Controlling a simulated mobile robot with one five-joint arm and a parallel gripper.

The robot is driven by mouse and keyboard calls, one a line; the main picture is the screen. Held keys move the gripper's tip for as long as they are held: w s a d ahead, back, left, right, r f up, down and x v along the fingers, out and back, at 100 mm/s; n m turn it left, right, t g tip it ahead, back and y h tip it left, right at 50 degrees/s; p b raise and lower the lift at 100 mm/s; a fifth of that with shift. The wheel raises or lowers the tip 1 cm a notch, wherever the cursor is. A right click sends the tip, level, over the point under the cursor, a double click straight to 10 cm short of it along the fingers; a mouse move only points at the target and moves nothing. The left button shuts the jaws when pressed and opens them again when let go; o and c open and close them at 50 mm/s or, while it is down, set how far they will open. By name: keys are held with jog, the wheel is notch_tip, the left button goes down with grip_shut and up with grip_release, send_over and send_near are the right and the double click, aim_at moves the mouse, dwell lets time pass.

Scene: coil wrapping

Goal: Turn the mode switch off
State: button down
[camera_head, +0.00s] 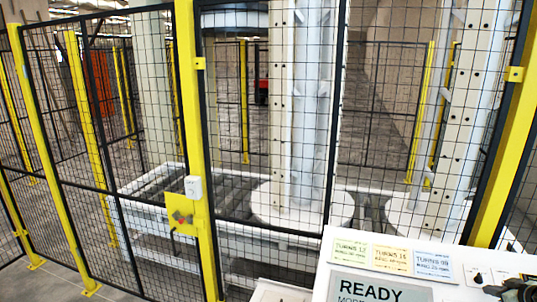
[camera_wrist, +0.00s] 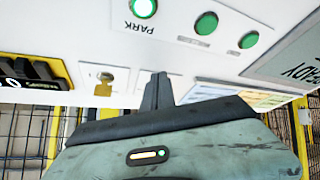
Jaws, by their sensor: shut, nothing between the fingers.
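A sloping white control panel (camera_head: 450,262) is at the lower right of the head view. The same panel (camera_wrist: 130,50) fills the top of the wrist view, upside down. A small plate with a brass-coloured key-like piece (camera_wrist: 104,86) sits left of the fingers. A black switch (camera_wrist: 30,70) on a yellow plate marked "0" is at the far left; I cannot tell which is the mode switch.
The panel has green lamps (camera_wrist: 206,23), a PARK label and a READY screen (camera_head: 380,290). Paper cards (camera_head: 390,259) lie along its top edge. A yellow-posted mesh fence (camera_head: 190,120) stands behind, with a yellow switch box (camera_head: 182,216) on one post.

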jog(key=r+p, duration=0.1)
jog(key=p, duration=0.1)
jog(key=s+r+p, duration=0.1)
jog(key=r, duration=0.1)
jog(key=s+r+p, duration=0.1)
jog(key=r+p, duration=0.1)
jog(key=shift+s+a+r+p, duration=0.2)
jog(key=shift+s+a+p, duration=0.05)
jog(key=shift+a+p, duration=0.1)
